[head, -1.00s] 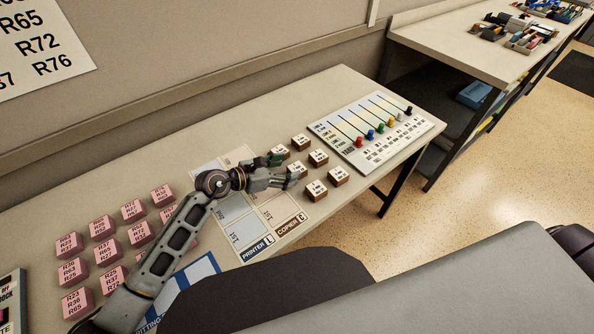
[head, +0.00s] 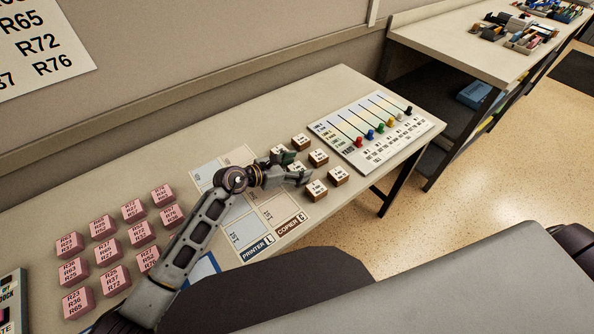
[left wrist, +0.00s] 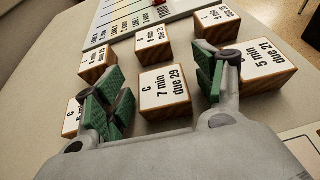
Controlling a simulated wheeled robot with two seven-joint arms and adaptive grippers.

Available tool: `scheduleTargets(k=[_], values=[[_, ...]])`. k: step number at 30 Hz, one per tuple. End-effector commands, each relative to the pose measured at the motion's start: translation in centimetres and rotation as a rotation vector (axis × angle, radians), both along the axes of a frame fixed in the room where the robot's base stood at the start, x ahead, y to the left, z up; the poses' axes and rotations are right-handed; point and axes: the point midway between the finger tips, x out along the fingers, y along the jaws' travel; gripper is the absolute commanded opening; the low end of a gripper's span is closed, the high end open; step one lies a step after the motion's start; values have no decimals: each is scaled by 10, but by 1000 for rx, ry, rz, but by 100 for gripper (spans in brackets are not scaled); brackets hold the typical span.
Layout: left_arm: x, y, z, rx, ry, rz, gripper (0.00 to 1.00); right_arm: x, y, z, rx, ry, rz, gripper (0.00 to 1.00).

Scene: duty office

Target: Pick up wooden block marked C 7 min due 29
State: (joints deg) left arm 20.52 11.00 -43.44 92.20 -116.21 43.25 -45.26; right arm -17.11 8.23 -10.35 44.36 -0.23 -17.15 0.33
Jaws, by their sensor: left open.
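The wooden block marked C 7 min due 29 (left wrist: 164,92) stands on the desk in the middle of the left wrist view, its white marked face up. In the head view it is largely hidden by my left gripper (head: 300,167). This gripper is open, with green-padded fingers. In the left wrist view its fingertips (left wrist: 163,75) lie on either side of the block. I cannot tell whether the pads touch it. My right gripper is not in view.
Several similar blocks stand close around, including one marked 5 min due 21 (left wrist: 262,62) beside the right finger. A board with coloured sliders (head: 375,130) lies beyond. Pink blocks (head: 102,228) stand at the left. Printer and copier mats (head: 240,232) lie near the desk's front edge.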

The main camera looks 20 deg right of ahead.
Motion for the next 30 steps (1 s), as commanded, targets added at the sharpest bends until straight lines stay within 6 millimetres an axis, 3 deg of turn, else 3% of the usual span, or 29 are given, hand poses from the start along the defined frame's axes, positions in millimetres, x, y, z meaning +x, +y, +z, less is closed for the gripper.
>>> scheduleTargets(k=[4, 15, 30], values=[[0, 0, 0, 0, 0, 0, 70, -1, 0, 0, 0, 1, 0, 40], [0, 0, 0, 0, 0, 0, 22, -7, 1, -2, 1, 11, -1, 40], [0, 0, 10, 0, -2, -1, 20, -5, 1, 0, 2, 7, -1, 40]])
